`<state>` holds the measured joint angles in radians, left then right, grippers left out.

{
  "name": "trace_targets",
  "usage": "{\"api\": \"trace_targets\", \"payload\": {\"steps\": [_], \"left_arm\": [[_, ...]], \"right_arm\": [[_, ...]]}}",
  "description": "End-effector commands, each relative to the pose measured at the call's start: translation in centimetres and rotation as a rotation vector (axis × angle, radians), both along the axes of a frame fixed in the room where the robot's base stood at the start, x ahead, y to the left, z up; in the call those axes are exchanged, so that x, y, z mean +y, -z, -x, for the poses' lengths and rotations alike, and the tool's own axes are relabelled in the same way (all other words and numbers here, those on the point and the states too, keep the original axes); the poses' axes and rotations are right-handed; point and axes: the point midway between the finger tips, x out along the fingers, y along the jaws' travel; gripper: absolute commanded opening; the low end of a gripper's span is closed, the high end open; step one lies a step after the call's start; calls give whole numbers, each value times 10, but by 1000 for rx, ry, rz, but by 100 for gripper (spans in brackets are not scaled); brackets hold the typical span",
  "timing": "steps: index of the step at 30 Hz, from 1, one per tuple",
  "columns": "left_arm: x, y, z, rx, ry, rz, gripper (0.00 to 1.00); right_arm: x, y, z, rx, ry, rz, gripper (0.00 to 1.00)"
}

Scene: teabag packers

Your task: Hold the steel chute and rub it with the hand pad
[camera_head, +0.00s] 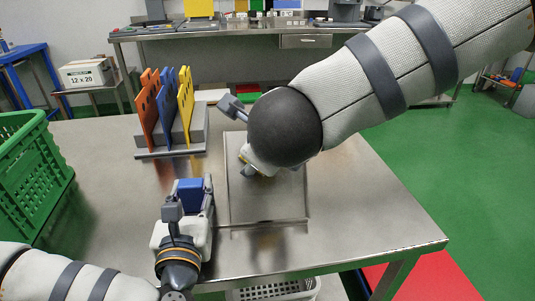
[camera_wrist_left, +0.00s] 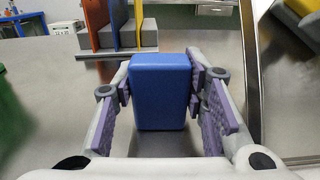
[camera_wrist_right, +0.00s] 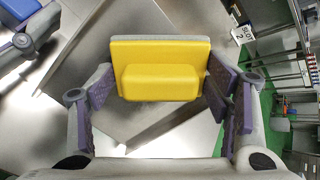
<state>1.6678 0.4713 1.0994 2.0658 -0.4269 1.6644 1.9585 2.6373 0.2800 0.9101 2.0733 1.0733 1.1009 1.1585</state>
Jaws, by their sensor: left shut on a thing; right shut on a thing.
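The steel chute (camera_head: 268,205) is a flat, rimmed steel plate on the table, right of my left gripper in the head view. My left gripper (camera_head: 193,200) is shut on a blue block (camera_wrist_left: 162,92) beside the chute's left edge; I cannot tell whether the block is joined to the chute. My right gripper (camera_wrist_right: 160,92) is shut on the yellow hand pad (camera_wrist_right: 160,82), which has a grey layer on its far side. The pad is over the upper part of the chute; contact is not clear. My right arm hides most of it in the head view.
A grey rack (camera_head: 172,146) with orange, blue and yellow boards stands behind the left gripper. A green crate (camera_head: 35,170) is at the left. The steel table (camera_head: 365,205) is clear to the chute's right, up to its right edge.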

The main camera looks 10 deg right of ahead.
Motion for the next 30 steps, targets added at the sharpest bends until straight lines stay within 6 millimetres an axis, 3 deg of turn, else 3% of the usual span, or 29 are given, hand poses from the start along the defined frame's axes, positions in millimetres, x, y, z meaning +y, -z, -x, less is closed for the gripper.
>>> {"api": "trace_targets", "payload": {"steps": [22,30], "left_arm": [[0,0,0,-1,1,1,0],[0,0,0,-1,1,1,0]], "right_arm": [[2,57,41,9,-1,5,38],[4,63,48,4,1,2,38]]}}
